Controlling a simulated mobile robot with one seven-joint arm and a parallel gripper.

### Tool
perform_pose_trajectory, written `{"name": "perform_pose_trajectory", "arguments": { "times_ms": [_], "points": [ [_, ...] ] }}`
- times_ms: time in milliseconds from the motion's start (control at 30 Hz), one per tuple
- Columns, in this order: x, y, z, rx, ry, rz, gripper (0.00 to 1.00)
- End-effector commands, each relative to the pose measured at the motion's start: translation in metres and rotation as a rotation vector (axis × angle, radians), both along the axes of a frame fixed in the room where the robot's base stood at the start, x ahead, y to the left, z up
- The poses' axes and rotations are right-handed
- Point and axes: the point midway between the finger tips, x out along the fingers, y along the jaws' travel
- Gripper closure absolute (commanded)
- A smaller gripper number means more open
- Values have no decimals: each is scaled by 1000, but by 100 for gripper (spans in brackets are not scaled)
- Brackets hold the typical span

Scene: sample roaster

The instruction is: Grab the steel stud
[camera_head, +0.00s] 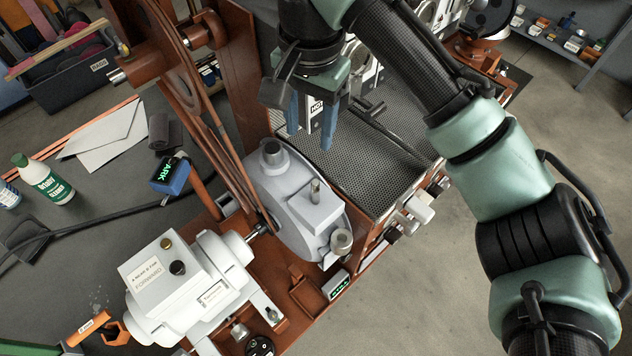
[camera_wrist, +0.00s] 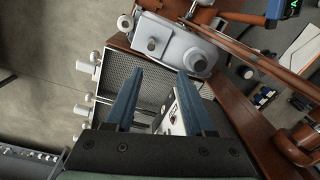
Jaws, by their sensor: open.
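A short upright steel stud (camera_head: 315,190) stands on the raised block of the grey gear housing (camera_head: 298,222). In the wrist view, a dark round end on the housing (camera_wrist: 176,52) looks like the same stud (camera_wrist: 153,43), seen nearly end-on. My gripper (camera_head: 313,122) points down with its two blue fingers apart and nothing between them. It hangs over the perforated tray's near-left part, beyond the stud and apart from it. In the wrist view, the open fingertips (camera_wrist: 159,75) lie just short of the housing.
A wider steel cap (camera_head: 272,152) and a round knob (camera_head: 340,242) flank the stud. A rust-brown belt and post (camera_head: 195,110) rise to the left. The white motor (camera_head: 185,285) is at the lower left. The perforated tray (camera_head: 385,165) lies behind the housing.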

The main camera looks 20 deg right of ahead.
Motion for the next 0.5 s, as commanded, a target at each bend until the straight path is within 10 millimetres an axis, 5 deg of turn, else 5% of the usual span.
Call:
{"name": "perform_pose_trajectory", "arguments": {
  "times_ms": [100,500],
  "points": [
    [-11,-13,-7,-10,52,-52,46],
    [-11,-11,-71,-6,50,-51,46]
  ]
}}
